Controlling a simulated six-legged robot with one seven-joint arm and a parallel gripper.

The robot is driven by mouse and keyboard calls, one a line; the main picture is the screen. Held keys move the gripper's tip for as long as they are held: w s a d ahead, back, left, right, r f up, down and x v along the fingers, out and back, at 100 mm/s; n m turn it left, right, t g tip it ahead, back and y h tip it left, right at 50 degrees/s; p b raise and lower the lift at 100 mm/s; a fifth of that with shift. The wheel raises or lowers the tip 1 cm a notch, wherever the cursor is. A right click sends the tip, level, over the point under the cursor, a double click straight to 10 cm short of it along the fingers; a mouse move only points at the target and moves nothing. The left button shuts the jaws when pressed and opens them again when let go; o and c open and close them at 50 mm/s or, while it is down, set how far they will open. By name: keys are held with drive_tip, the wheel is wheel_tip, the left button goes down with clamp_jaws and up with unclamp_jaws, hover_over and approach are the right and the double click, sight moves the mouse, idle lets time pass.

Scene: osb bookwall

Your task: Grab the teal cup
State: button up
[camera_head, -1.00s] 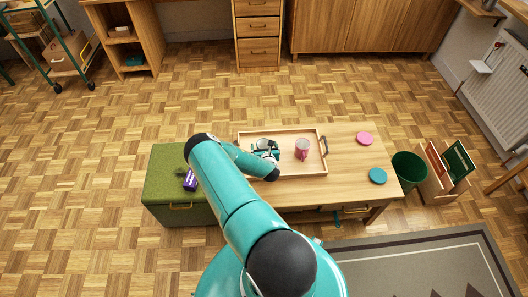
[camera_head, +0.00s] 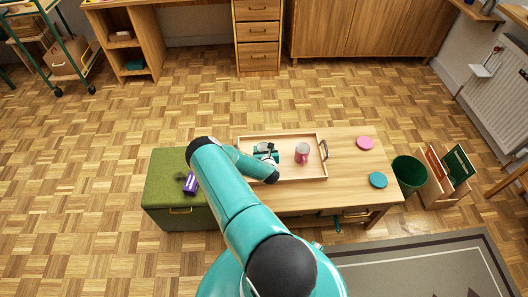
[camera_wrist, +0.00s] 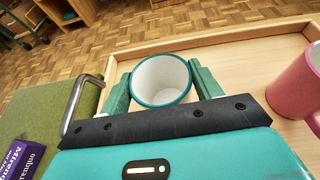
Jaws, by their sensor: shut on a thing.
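The teal cup (camera_wrist: 161,82), white inside with a teal rim, is between the two fingers of my gripper (camera_wrist: 163,88) in the wrist view. The fingers are shut on it from both sides, and the cup is upright. In the head view my gripper (camera_head: 267,156) is over the left part of the wooden tray (camera_head: 288,136), and my arm hides part of the cup. I cannot tell whether the cup is touching the tray's floor.
A pink mug (camera_head: 302,153) stands in the tray, right of my gripper. Pink (camera_head: 365,143) and teal (camera_head: 378,180) discs lie on the table (camera_head: 345,195). A purple box (camera_head: 190,184) lies on the green bench (camera_head: 165,170) at left. A green bin (camera_head: 408,172) is beyond the table's right end.

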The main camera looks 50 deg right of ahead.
drive_tip(key=shift+w+r, duration=0.1)
drive_tip(key=shift+r, duration=0.35)
drive_tip(key=s+a+r, duration=0.7)
drive_tip(key=s+r, duration=0.4)
drive_tip(key=shift+s+a+r, duration=0.4)
